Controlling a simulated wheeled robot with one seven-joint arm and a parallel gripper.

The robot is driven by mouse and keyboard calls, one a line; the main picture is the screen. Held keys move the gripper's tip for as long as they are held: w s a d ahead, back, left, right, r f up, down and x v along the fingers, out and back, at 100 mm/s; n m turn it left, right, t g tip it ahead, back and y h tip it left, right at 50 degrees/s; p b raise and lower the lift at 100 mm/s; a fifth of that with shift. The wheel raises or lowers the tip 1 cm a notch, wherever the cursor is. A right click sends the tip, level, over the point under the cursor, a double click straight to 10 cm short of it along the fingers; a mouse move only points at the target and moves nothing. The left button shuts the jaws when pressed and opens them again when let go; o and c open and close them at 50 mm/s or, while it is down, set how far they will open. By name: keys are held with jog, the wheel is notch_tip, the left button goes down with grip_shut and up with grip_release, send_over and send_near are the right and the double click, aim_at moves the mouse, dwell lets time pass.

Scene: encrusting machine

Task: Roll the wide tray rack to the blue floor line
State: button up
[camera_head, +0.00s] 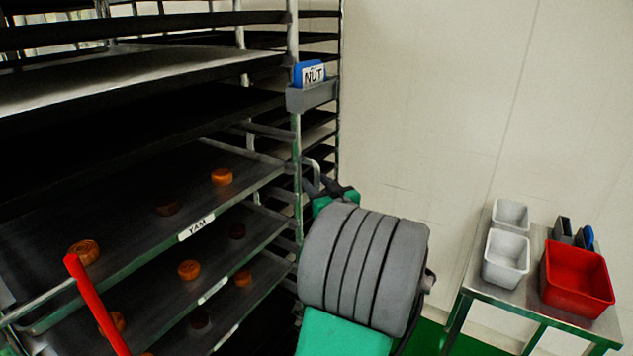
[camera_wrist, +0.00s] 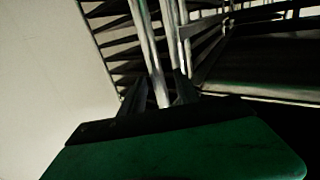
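The wide tray rack (camera_head: 295,130) fills the left of the head view, with dark trays on several levels. A bent metal handle (camera_head: 313,168) stands out from its right post. My gripper (camera_head: 338,192) is at this handle, partly hidden behind my grey and green wrist. In the wrist view, my gripper's dark fingers (camera_wrist: 158,98) lie on either side of a metal tube (camera_wrist: 153,50) and look closed on it. The rack's trays also show there, beyond the tube. The blue floor line is not in view.
A metal table (camera_head: 500,290) stands at the right with white bins (camera_head: 506,257), a red bin (camera_head: 577,280) and small card holders. A pale wall closes the back. Round cakes (camera_head: 188,269) lie on the rack's trays. A red bar (camera_head: 95,300) crosses the lower left. Some green floor shows.

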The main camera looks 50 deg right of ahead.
grip_shut()
dwell(1.4)
